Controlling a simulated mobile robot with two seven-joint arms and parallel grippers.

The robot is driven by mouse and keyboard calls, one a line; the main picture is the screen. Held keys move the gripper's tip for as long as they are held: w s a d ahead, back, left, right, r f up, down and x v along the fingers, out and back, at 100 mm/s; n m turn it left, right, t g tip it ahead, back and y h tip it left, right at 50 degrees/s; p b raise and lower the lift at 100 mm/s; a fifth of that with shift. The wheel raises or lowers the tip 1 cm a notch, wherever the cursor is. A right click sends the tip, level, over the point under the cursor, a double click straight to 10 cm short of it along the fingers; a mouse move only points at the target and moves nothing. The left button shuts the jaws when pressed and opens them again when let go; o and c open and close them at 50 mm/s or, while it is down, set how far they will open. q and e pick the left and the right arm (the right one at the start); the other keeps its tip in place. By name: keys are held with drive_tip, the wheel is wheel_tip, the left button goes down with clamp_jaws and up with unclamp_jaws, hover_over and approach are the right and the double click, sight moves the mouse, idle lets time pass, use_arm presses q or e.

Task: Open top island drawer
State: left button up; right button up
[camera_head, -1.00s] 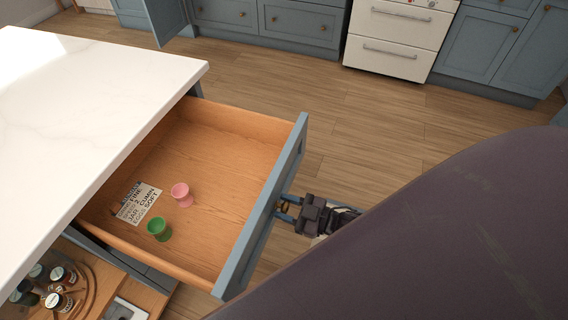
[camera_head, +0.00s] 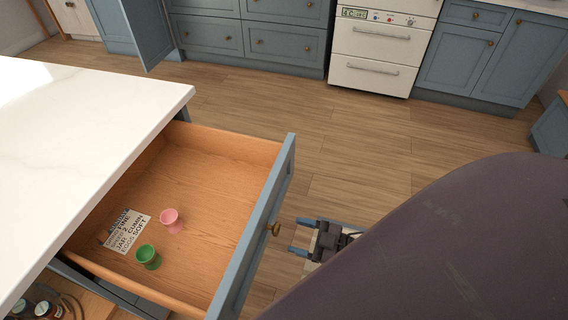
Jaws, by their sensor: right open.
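The top island drawer (camera_head: 240,155) is pulled well out from under the white countertop. Its blue front panel (camera_head: 262,215) faces right and carries a brass knob (camera_head: 275,229). Inside lie a pink egg cup (camera_head: 171,220), a green egg cup (camera_head: 148,256) and a printed note (camera_head: 127,231). My right gripper (camera_head: 297,236) is open and empty just right of the knob, with a small gap between its fingers and the knob. My own dark arm link covers the lower right. My left gripper is not in view.
The white island countertop (camera_head: 80,125) overhangs the drawer at left. Jars (camera_head: 45,308) stand on a lower shelf at bottom left. Wooden floor (camera_head: 350,160) is clear between the island and the blue cabinets and white oven (camera_head: 382,50) at the back.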

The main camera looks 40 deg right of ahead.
drive_tip(key=v, duration=0.4)
drive_tip(key=shift+s+d, duration=0.2)
drive_tip(key=shift+s, duration=0.15)
drive_tip(key=shift+f, duration=0.1)
